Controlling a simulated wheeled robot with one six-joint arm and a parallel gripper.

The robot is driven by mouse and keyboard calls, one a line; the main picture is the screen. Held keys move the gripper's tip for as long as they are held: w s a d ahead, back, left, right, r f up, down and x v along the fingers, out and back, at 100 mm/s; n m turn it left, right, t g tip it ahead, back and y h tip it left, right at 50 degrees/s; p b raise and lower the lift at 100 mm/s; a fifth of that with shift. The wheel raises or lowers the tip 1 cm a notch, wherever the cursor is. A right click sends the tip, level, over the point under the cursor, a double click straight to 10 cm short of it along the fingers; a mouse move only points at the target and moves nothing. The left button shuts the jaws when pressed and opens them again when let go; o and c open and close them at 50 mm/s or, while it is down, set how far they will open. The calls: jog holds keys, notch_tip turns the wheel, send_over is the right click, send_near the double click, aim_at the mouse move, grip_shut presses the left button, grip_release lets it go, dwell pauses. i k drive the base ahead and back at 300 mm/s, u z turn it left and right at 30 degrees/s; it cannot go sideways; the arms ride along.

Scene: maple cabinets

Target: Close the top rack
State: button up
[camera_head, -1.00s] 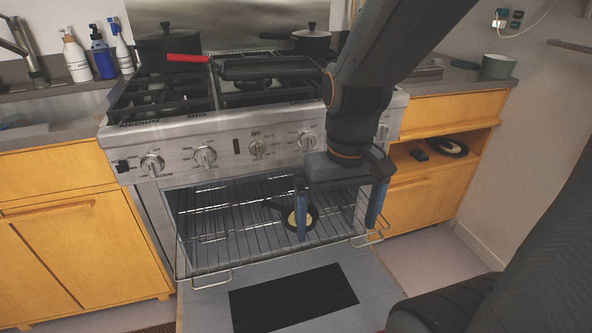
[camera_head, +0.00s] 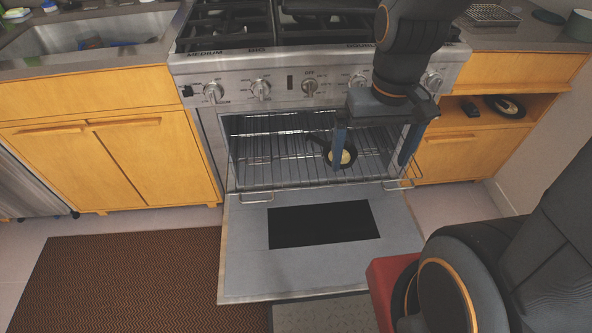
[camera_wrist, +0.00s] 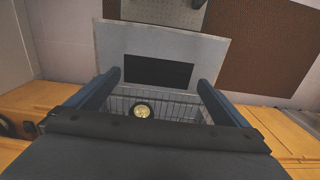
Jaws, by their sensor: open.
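A wire oven rack (camera_head: 290,178) is slid partly out of the open oven, above the lowered door. It carries a small dark pan (camera_head: 341,157) with a pale round item in it. My gripper (camera_head: 371,166) is open and empty, fingers pointing down over the right part of the rack. Its left finger overlaps the pan in the head view; I cannot tell whether it touches. In the wrist view the rack (camera_wrist: 180,109) and pan (camera_wrist: 143,110) show between and beyond the fingers (camera_wrist: 158,82). A separate lower rack cannot be made out clearly.
The oven door (camera_head: 245,250) lies open and flat with a dark window. Maple cabinets (camera_head: 150,160) stand at left, and an open shelf (camera_head: 470,118) holds dark items at right. A brown rug (camera_head: 130,275) lies on the floor at left. The stovetop (camera_head: 230,25) is above.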

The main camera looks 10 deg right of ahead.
aim_at(239, 194)
jog(key=k, duration=0.5)
jog(key=u, duration=0.9)
jog(key=k, duration=0.55)
jog(key=z, duration=0.95)
jog(key=i, duration=0.45)
jog(key=u, duration=0.1)
